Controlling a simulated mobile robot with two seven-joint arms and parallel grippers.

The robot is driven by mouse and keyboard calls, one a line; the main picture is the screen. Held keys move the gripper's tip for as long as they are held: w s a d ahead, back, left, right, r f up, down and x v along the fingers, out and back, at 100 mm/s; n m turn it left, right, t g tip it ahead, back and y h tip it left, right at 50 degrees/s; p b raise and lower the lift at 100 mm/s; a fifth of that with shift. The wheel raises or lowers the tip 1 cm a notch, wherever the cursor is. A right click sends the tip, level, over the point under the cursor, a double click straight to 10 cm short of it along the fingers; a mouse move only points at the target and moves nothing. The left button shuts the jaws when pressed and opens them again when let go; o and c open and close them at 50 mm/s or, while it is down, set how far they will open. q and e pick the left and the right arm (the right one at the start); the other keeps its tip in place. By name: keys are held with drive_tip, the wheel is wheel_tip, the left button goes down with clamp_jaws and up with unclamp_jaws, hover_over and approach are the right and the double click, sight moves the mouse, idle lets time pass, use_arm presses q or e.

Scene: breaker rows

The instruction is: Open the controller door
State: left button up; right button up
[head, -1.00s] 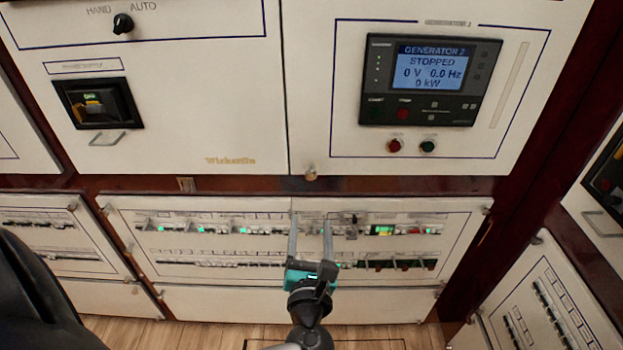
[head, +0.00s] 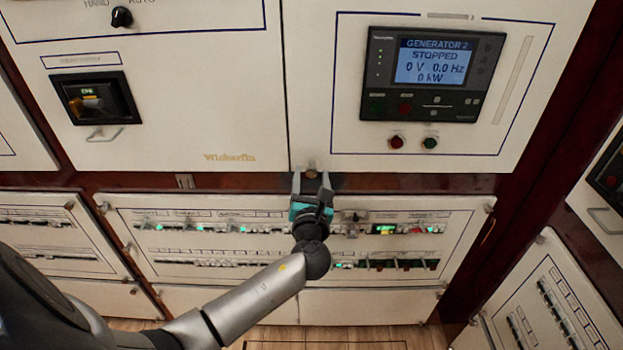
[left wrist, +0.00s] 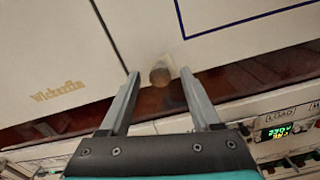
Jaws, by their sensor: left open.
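The controller door (head: 330,90) is a white panel at the upper right of the head view, and it looks shut. It carries the Generator 2 controller (head: 420,75), whose screen reads STOPPED. A small round knob (head: 311,172) sits at the door's lower left corner. The knob also shows in the left wrist view (left wrist: 160,74), just beyond and between the fingertips. My left gripper (head: 311,178) is open, with one finger on each side of the knob's line. I cannot tell whether the fingers touch it. My right gripper is not in view.
Below is a breaker panel (head: 220,282) with rows of switches and green lights. A white panel with a HAND/AUTO switch (head: 122,17) and a black breaker (head: 97,98) lies to the left. Red-brown frame (head: 510,180) runs between the panels.

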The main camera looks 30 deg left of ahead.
use_arm(q)
clamp_jaws()
idle(0.5)
idle(0.8)
